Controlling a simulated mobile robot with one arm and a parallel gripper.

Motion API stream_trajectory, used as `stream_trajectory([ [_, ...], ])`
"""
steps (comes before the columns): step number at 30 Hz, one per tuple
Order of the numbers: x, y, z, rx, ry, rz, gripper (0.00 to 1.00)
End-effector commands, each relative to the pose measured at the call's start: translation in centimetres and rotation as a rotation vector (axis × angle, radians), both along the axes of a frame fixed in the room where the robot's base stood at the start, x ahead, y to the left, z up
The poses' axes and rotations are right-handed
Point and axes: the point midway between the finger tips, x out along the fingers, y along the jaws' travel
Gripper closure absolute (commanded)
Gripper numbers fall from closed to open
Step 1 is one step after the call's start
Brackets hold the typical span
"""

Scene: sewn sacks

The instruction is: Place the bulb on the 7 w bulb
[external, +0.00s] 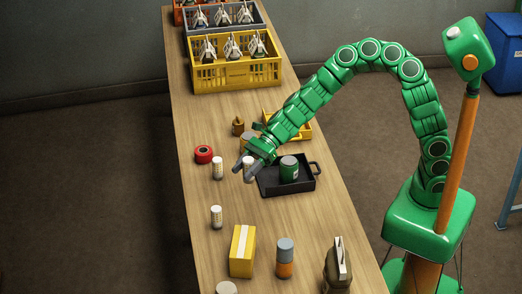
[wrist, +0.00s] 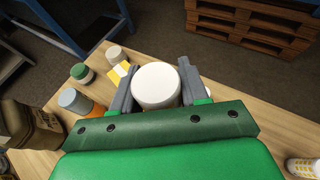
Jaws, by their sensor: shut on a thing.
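My gripper (external: 243,170) is shut on a white, round-topped bulb (external: 249,172), held above the table beside the black tray. In the wrist view the bulb's pale top (wrist: 157,85) fills the gap between my two grey fingers (wrist: 156,88). Two similar white cylinders with brownish print stand upright on the table: one (external: 217,168) left of my gripper, another (external: 216,217) nearer the front. Their print is too small to read, so I cannot tell which is the 7 w bulb. The underside of the held bulb is hidden in the wrist view.
A black tray (external: 303,185) holds a green can (external: 289,170) to the right. A red roll (external: 203,155) and brown bottle (external: 238,127) are close by. A yellow box (external: 242,251), grey-orange can (external: 285,259) and sack (external: 338,268) stand in front. Crates (external: 237,76) are at the back.

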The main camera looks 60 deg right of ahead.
Motion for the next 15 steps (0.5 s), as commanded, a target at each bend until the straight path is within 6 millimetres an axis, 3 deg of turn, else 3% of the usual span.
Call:
stream_trajectory([
  [15, 5.2, 4.0, -3.3, -0.004, 0.002, 0.000, 0.87],
])
